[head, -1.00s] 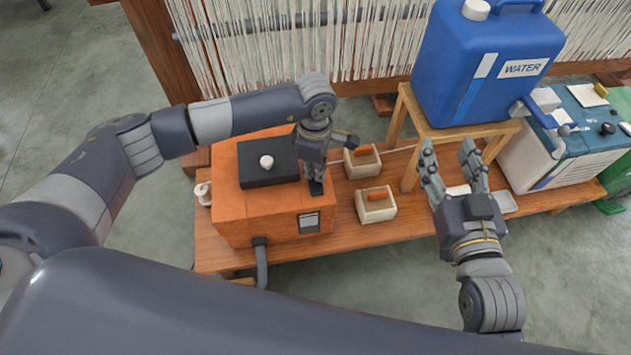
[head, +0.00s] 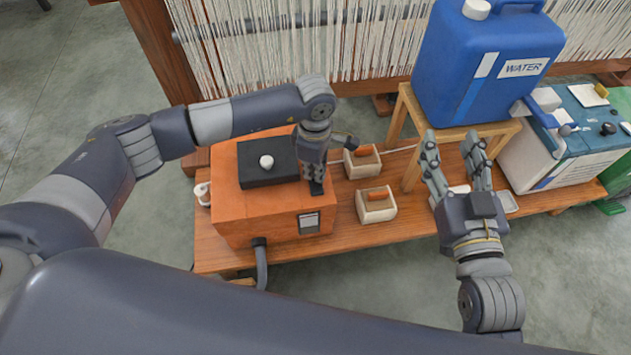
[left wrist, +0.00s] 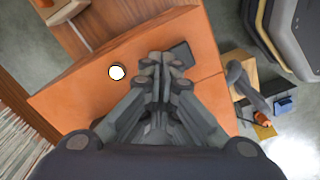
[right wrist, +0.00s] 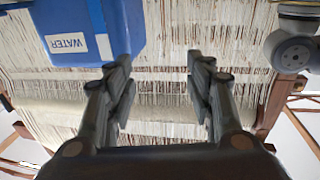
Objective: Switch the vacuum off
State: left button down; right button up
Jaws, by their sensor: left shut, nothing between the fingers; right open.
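The vacuum is an orange box (head: 270,215) on the left part of a low wooden bench, with a black panel (head: 262,177) and a white knob (head: 266,161) on top. A grey hose (head: 261,266) leaves its front. My left gripper (head: 316,188) points down over the right part of the box top, shut and empty. In the left wrist view its closed fingertips (left wrist: 163,58) are beside a dark square patch (left wrist: 180,52), with the white knob (left wrist: 117,72) to their left. I cannot tell whether they touch. My right gripper (head: 452,138) is open and empty.
Two small boxes with orange pieces (head: 376,205) stand right of the vacuum. A blue water container (head: 480,70) sits on a wooden stand, beside a white-and-teal box (head: 565,160). A loom with pale threads (head: 250,50) is behind the bench (head: 345,235).

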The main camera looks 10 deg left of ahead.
pick_arm(q)
jog(key=shift+f+b, duration=0.45)
jog(key=shift+f, duration=0.15)
pick_arm(e)
jog(key=shift+s+a+r+t+y, duration=0.2)
jog(key=shift+r+t, duration=0.4)
jog(key=shift+r, duration=0.45)
jog(key=shift+a+r+t+y, duration=0.1)
jog(key=shift+r+t+y, duration=0.2)
jog(key=shift+r+t, duration=0.55)
dwell(0.3)
pick_arm(q)
jog(key=shift+r, duration=0.1)
pick_arm(e)
jog(key=shift+r+g, duration=0.2)
jog(key=shift+g, duration=0.15)
